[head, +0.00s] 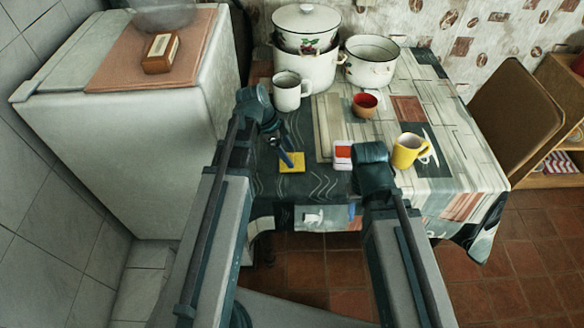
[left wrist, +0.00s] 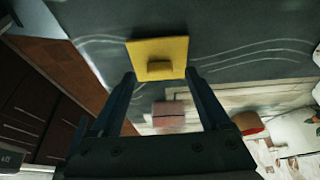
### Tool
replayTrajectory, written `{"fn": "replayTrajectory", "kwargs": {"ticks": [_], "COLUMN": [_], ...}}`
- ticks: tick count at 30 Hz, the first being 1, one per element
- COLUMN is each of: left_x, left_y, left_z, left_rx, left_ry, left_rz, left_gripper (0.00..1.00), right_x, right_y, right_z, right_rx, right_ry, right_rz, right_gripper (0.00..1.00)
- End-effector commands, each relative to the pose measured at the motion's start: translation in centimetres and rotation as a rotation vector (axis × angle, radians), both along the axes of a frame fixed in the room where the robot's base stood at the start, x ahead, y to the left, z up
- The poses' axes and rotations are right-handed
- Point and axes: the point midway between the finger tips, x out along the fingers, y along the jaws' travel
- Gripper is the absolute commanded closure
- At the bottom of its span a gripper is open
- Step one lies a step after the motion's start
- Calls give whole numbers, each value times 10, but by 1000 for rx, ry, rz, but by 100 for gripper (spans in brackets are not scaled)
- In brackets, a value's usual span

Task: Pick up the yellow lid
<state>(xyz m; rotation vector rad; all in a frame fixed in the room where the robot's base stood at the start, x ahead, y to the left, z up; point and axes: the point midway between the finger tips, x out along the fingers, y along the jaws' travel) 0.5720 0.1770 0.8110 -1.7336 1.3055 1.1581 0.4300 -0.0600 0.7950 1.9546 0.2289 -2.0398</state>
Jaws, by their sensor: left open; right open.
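The yellow lid (head: 298,160) is a flat square plate with a raised block handle, lying on the dark part of the patterned tablecloth. In the left wrist view the lid (left wrist: 175,46) lies just beyond my fingertips, its block handle in line with the gap between them. My left gripper (head: 287,158) points down over the lid; it also shows in the left wrist view (left wrist: 160,75), open with nothing between the fingers. Whether the tips touch the lid cannot be told. My right gripper is hidden behind my right arm at the table's front.
A white mug (head: 287,93) and enamel pots (head: 371,70) stand behind. A light board (head: 327,125) lies beside it. The tablecloth's front edge is near.

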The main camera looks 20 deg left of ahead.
Motion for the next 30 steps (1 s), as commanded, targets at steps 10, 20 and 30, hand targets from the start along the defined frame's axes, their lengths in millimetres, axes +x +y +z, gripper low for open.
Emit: {"fn": "replayTrajectory", "kwargs": {"ticks": [10,20,30], "left_x": [2,2,2], "left_y": [-6,-6,-6], "left_z": [-16,-16,-16], "left_rx": [0,0,0], "left_ry": [0,0,0], "left_rz": [1,0,0], "left_gripper": [20,70,100], "right_x": [0,0,0], "right_y": [0,0,0], "right_z": [-16,-16,-16], "right_rx": [0,0,0], "right_ry": [0,0,0], "right_rz": [0,0,0], "right_gripper": [57,57,57]}}
